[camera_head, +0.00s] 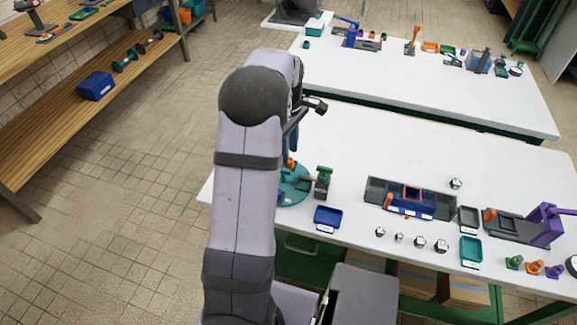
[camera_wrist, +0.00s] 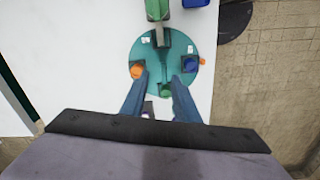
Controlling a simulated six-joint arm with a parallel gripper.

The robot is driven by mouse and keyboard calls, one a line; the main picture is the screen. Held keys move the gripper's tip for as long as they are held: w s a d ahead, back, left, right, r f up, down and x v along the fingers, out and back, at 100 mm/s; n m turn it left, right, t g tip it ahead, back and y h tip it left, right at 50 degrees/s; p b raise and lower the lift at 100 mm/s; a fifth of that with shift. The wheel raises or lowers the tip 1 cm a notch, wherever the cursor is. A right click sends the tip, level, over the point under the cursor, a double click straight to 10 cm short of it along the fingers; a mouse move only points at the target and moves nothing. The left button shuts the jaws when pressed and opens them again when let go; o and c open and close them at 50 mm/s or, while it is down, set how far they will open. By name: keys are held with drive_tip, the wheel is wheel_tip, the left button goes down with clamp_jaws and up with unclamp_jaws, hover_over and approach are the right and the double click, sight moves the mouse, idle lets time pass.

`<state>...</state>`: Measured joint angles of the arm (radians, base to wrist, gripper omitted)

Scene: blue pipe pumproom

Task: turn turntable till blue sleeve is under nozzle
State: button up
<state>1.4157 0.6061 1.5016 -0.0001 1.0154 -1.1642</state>
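The turntable is a teal disc (camera_wrist: 160,78), partly hidden behind my arm in the head view (camera_head: 298,190). In the wrist view an orange sleeve (camera_wrist: 137,70) stands at its left and a blue sleeve (camera_wrist: 189,64) at its right. A green nozzle stand (camera_wrist: 156,10) is at the top edge, with a grey part (camera_wrist: 162,38) reaching over the disc; the stand also shows in the head view (camera_head: 323,180). The blue sleeve is to the right of that part, not under it. My gripper (camera_wrist: 159,78) is open over the disc, its two blue fingers apart; contact cannot be told.
A dark fixture with a blue and orange block (camera_head: 410,200), several small metal parts, a teal tray (camera_head: 470,252) and a purple press (camera_head: 545,225) are farther right. The white table's back half is mostly clear.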

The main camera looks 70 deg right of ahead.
sight(288, 170)
drive_tip(key=n, duration=0.2)
drive_tip(key=shift+a+n, duration=0.25)
drive_tip(key=shift+n, duration=0.15)
drive_tip(key=shift+f+p, duration=1.05)
drive_tip(key=shift+f, duration=2.65)
clamp_jaws()
